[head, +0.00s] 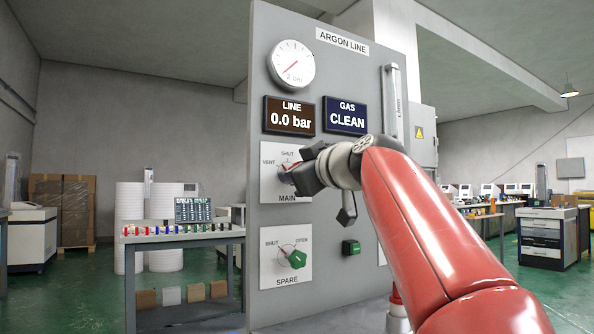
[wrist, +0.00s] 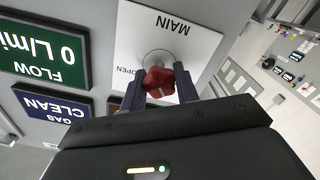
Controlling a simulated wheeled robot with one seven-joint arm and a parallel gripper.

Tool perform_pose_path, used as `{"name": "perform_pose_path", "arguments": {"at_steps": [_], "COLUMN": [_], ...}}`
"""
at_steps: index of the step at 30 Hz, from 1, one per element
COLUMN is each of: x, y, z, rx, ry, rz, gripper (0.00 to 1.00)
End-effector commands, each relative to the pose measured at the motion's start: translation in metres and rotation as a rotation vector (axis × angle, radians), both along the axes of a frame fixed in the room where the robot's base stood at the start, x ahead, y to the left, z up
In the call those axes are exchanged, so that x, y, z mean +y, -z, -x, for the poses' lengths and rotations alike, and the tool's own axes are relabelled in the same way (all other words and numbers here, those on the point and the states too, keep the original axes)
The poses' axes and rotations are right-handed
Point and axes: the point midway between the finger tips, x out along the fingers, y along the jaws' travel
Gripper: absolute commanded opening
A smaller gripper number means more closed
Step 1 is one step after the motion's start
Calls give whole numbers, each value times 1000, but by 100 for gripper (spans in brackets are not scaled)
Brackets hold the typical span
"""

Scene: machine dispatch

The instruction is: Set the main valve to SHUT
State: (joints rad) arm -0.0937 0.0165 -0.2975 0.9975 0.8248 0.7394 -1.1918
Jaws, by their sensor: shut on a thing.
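The main valve's red knob (wrist: 160,84) sits on a white plate (wrist: 190,40) marked MAIN, seen upside down in the wrist view. My gripper (wrist: 159,78) has one finger on each side of the knob and is shut on it. In the head view the MAIN plate (head: 268,188) shows VENT at its left and SHUT at its top. My gripper (head: 293,172) covers most of the knob there, with only a bit of red (head: 288,165) showing. I cannot tell exactly which label the knob points to.
The grey ARGON LINE panel (head: 345,230) carries a gauge (head: 291,65), a LINE 0.0 bar display (head: 289,116) and a GAS CLEAN display (head: 345,117). Below is the SPARE valve's green knob (head: 293,257). A small green button box (head: 351,247) is right of it. A table (head: 180,237) stands left.

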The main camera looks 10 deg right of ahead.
Motion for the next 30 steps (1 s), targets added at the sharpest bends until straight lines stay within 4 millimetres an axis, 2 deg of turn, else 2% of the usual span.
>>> {"name": "perform_pose_path", "arguments": {"at_steps": [15,30], "x": [-1,-1], "y": [0,0], "z": [0,0], "rx": [143,208], "ry": [0,0], "rz": [-437,-634], "gripper": [8,8]}}
